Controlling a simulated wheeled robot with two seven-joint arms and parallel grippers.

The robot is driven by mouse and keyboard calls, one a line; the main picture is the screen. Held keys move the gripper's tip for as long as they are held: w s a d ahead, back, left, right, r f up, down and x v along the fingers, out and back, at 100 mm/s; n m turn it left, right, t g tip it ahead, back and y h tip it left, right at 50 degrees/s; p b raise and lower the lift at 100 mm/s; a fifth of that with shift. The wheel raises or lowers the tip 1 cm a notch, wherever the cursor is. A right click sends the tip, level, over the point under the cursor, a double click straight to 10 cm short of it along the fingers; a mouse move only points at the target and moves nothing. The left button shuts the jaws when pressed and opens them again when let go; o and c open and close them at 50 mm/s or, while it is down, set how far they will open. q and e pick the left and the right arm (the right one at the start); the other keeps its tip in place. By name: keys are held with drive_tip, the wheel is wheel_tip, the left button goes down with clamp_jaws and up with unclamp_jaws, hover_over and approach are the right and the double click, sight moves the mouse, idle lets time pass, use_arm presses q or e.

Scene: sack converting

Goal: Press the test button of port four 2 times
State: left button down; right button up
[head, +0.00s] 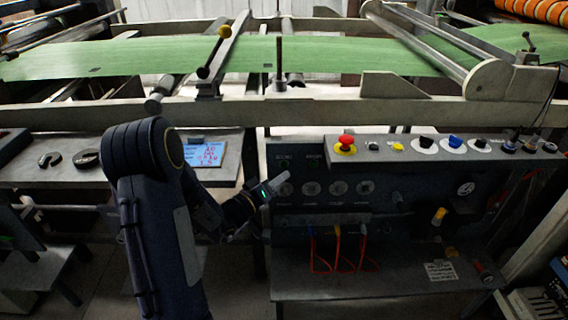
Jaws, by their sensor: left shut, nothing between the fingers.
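A dark control panel (420,195) stands at the centre right. A row of several pale round fittings runs across its front, from the leftmost one (286,190) to the rightmost one (366,186). The small labels under them are too blurred to read, so I cannot tell which belongs to port four. Below them is a strip with red cables (337,255) hanging from blue, orange and pale plugs. My left gripper (284,175) is shut and empty, its tip just above the leftmost round fitting. I cannot tell whether it touches the panel. My right gripper is out of view.
A red mushroom button (346,141) and several knobs line the panel's top ledge. A blue-white display (205,151) lies on the left table. Green sheet (140,55) runs across rollers behind. A shelf (390,280) juts out below the cables.

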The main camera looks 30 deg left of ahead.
use_arm(q)
drive_tip(key=shift+w+a, duration=0.45)
drive_tip(key=shift+w, duration=0.3)
drive_tip(key=shift+b, duration=0.3)
idle(1.3)
drive_tip(key=shift+w+a+b, duration=0.2)
drive_tip(key=shift+w+b, duration=0.15)
drive_tip(key=shift+w+a+b, duration=0.25)
drive_tip(key=shift+w+b, duration=0.15)
idle(0.6)
drive_tip(key=shift+s, duration=0.1)
drive_tip(key=shift+s+d+b, duration=0.45)
drive_tip(key=shift+s+b, duration=0.1)
drive_tip(key=shift+s, duration=0.1)
